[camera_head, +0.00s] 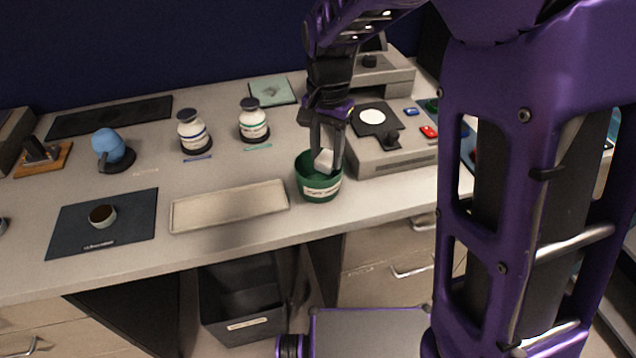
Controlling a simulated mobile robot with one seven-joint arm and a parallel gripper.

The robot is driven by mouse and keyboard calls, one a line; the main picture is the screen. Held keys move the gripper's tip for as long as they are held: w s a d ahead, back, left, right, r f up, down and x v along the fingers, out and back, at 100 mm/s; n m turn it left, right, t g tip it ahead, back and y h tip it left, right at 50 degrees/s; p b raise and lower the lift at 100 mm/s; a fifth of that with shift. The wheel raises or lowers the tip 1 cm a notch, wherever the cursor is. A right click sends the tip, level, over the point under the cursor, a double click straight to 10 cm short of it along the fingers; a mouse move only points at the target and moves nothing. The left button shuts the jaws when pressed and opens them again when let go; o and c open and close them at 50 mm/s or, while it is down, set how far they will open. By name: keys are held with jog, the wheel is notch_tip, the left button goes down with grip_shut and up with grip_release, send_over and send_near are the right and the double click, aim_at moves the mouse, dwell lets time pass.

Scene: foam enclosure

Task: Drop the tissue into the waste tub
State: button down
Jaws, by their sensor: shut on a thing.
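The tissue (324,159) is a small white piece between my gripper's fingers. My gripper (326,163) points down and is shut on it, over the green tub (319,188). The tub is round, with a pale label on its front, and stands on the bench near the front edge. The tissue is at about the height of the tub's rim; I cannot tell whether its lower end is inside. The fingers and tissue hide part of the tub's opening.
A grey instrument (395,157) stands close to the tub's right. An empty beige tray (228,206) lies to its left. Two white jars (194,134) stand behind the tray. A cup (102,216) sits on a dark mat (70,235) at left. A dark bin (240,300) is under the bench.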

jog(key=shift+f, duration=0.25)
jog(key=shift+c, duration=1.8)
grip_release()
jog(key=shift+r, duration=0.1)
notch_tip(320, 180, up, 17)
jog(key=p, duration=0.2)
jog(key=shift+r, duration=0.15)
